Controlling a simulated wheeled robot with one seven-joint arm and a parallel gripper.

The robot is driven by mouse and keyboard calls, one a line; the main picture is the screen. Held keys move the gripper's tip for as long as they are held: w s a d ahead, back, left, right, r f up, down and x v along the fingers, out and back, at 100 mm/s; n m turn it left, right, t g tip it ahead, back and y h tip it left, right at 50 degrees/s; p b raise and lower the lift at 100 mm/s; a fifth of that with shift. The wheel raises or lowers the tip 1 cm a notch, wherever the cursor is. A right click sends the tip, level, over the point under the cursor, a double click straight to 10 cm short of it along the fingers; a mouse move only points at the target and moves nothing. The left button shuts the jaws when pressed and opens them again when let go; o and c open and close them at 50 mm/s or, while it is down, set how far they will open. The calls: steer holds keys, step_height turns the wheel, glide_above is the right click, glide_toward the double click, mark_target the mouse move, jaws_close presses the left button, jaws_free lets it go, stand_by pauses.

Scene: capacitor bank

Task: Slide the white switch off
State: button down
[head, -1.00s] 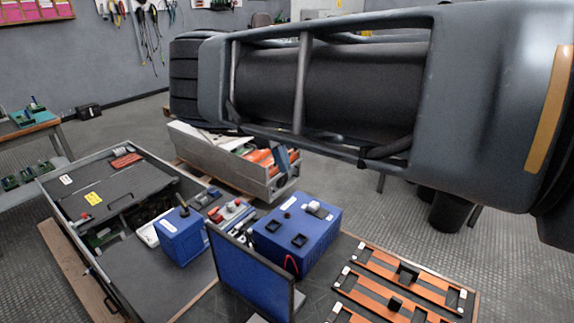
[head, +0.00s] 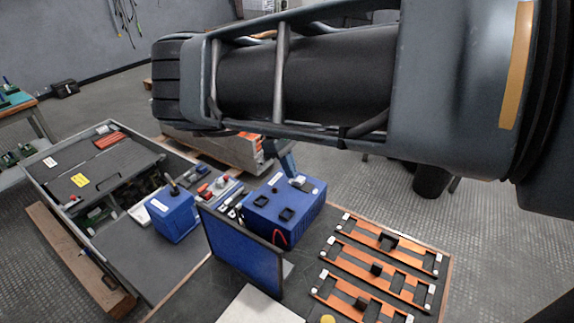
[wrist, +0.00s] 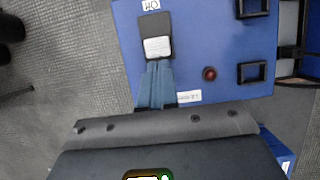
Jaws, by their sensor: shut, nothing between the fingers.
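The white switch (wrist: 158,47) is a white slider in a black plate on top of a blue box (wrist: 200,30). In the wrist view it sits at the lower part of the plate, away from the label by the plate's upper end. The switch (head: 299,180) and the blue box (head: 262,216) also show in the head view. My gripper (wrist: 157,66) is shut and empty, its fingertips right at the lower edge of the switch. I cannot tell whether they touch it.
The box top also carries a red button (wrist: 209,73) and black square frames (wrist: 252,72). A blue upright panel (head: 238,250) stands in front of the box. Orange racks (head: 372,262) lie to the right. A smaller blue box (head: 172,216) and an open grey case (head: 125,150) are left.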

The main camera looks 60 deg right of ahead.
steer(key=shift+s, duration=0.1)
steer(key=shift+s, duration=1.3)
